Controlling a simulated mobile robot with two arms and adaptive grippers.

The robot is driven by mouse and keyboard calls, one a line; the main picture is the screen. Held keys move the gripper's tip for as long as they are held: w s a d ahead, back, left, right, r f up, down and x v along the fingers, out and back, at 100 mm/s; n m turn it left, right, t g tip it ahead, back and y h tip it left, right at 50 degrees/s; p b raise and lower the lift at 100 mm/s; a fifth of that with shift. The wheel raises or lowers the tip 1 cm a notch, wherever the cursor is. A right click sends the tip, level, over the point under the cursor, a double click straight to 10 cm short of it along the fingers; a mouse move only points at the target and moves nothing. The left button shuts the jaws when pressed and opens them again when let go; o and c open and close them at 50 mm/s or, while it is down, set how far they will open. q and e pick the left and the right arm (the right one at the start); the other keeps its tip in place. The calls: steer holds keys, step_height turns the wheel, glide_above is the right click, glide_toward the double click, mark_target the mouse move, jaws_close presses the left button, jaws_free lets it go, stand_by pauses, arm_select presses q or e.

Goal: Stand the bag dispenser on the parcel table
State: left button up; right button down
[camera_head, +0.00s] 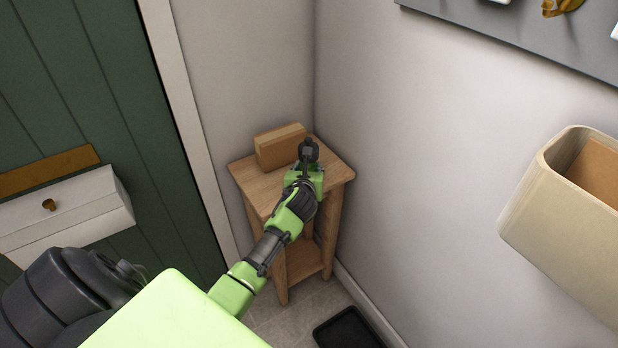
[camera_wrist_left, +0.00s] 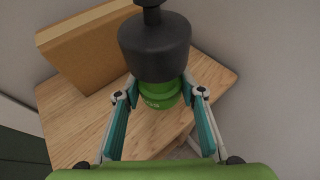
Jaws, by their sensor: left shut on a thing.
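The bag dispenser (camera_wrist_left: 155,48) has a dark, rounded body and a green lower part. My left gripper (camera_wrist_left: 160,92) is shut on it around the green part in the left wrist view. In the head view my left gripper (camera_head: 307,164) reaches over the right part of the parcel table (camera_head: 254,186), a small wooden table in the corner. The dispenser (camera_head: 308,148) is small and dark there, partly merged with the gripper. I cannot tell whether its underside touches the tabletop (camera_wrist_left: 85,125). My right gripper is not in view.
A cardboard parcel (camera_head: 279,148) stands at the back of the tabletop, left of the dispenser; it shows in the wrist view (camera_wrist_left: 88,48). Walls close in behind and to the right. A beige bin-like holder (camera_head: 560,215) is at right, a dark tray (camera_head: 348,330) on the floor.

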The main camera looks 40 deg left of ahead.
arm_select(q)
steer(key=shift+w+f, duration=0.15)
steer(key=shift+f, duration=1.5)
steer(key=shift+f+b, duration=0.1)
steer(key=shift+b, duration=0.2)
steer(key=o, duration=1.2)
steer(key=p+v, duration=0.2)
steer(key=v, duration=1)
